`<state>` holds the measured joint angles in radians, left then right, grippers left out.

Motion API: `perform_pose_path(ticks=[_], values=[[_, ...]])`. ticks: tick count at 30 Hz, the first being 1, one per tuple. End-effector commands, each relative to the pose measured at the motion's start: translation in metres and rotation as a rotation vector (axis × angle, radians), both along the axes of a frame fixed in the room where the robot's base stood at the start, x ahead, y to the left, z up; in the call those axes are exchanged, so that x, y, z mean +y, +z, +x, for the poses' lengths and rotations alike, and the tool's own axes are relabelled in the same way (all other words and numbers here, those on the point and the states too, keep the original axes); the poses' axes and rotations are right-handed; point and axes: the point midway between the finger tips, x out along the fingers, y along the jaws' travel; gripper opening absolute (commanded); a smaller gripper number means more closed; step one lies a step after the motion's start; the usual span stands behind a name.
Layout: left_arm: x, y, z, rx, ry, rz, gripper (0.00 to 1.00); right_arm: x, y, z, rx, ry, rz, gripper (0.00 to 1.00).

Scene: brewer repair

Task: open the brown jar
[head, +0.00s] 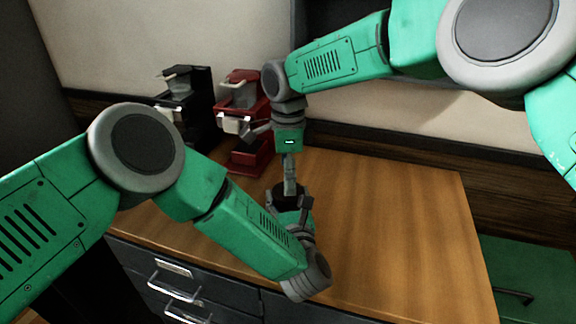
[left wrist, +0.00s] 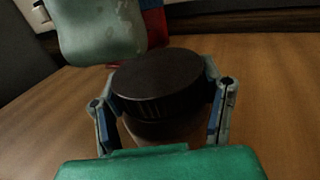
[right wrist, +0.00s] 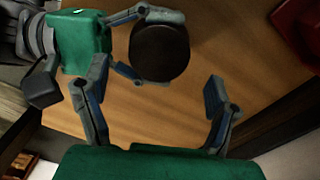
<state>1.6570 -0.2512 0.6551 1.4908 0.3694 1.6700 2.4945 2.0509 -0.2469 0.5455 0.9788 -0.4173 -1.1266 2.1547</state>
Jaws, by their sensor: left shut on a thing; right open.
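The brown jar (left wrist: 162,130) has a wide, round black lid (left wrist: 160,78) and stands upright. My left gripper (left wrist: 163,105) is shut around the jar's sides, with a finger on each side in the left wrist view. In the head view the dark lid (head: 287,194) is partly covered by my right gripper (head: 290,185), which points down from above. In the right wrist view my right gripper (right wrist: 156,90) is open and empty. The lid (right wrist: 160,52) lies beyond its fingertips, toward the top of the picture. Most of the jar's body is hidden.
A red brewer (head: 250,160) stands behind the jar, with a black brewer (head: 200,95) to its left. The wooden counter (head: 400,230) is clear to the right. Drawers with handles (head: 175,290) are below its front edge. A green surface (head: 540,275) is at the far right.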

Motion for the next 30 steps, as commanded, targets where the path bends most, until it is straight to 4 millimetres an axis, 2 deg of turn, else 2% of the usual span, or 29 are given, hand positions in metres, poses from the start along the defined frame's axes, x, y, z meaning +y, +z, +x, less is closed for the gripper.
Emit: perform_pose_path(ticks=[3, 9, 20, 21, 25, 30], values=[[0.000, -0.001, 0.000, 0.001, 0.000, 0.000, 0.00, 0.000, -0.020, -0.001, 0.004, 0.000, 0.002, 0.80], [0.000, -0.001, 0.000, 0.001, 0.000, 0.000, 0.00, 0.000, -0.043, 0.000, 0.002, 0.001, 0.001, 0.80], [0.000, -0.001, 0.000, 0.001, 0.000, 0.000, 0.00, 0.000, -0.049, 0.000, 0.000, 0.001, 0.001, 0.80], [0.000, -0.001, 0.000, 0.001, 0.000, 0.000, 0.00, 0.000, -0.049, 0.000, 0.000, 0.001, 0.001, 0.73], [0.000, 0.000, 0.000, 0.001, 0.000, 0.000, 0.00, 0.000, -0.049, 0.000, -0.001, 0.001, 0.001, 0.27], [0.000, 0.000, 0.000, 0.001, 0.000, 0.000, 0.00, 0.000, -0.048, 0.000, -0.002, 0.030, 0.000, 0.28]])
